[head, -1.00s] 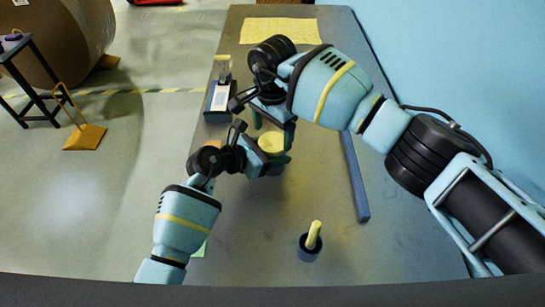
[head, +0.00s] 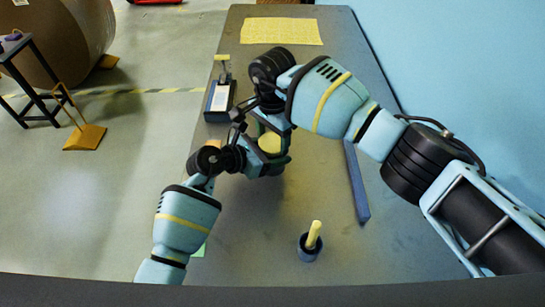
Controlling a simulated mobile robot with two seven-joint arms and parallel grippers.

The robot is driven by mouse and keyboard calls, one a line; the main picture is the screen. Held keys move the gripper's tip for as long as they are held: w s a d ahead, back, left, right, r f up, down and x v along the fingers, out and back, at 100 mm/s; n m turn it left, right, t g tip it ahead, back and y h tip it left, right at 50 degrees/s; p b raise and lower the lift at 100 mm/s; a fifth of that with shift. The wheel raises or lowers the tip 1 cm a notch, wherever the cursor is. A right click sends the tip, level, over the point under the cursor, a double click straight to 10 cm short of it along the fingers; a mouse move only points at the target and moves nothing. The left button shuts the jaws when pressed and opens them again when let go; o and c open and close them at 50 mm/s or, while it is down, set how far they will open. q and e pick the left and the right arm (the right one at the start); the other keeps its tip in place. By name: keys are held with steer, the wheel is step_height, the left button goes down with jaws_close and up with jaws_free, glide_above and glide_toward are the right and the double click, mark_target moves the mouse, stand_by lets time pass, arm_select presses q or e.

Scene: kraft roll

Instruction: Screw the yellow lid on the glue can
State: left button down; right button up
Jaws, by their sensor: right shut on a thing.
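The yellow lid (head: 270,143) shows as a round disc near the middle of the table in the head view. It sits over the glue can, which is almost wholly hidden below it by the lid and my grippers. My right gripper (head: 274,132) comes from above and is shut on the lid, its fingers partly hidden by its wrist. My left gripper (head: 270,161) reaches in from the lower left, low at the can, with its fingers around it. Whether the lid's thread is engaged cannot be seen.
A dark cup with a yellow stick (head: 310,246) stands at the front. A long blue bar (head: 356,185) lies to the right. A dark block with a white label (head: 219,99) stands at the left edge. A yellow sheet (head: 281,31) lies at the back. The front right table is clear.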

steer(key=shift+m, duration=1.6)
steer(key=o, duration=1.1)
steer(key=shift+r, duration=0.1)
steer(key=shift+r, duration=2.15)
steer(key=shift+c, duration=0.2)
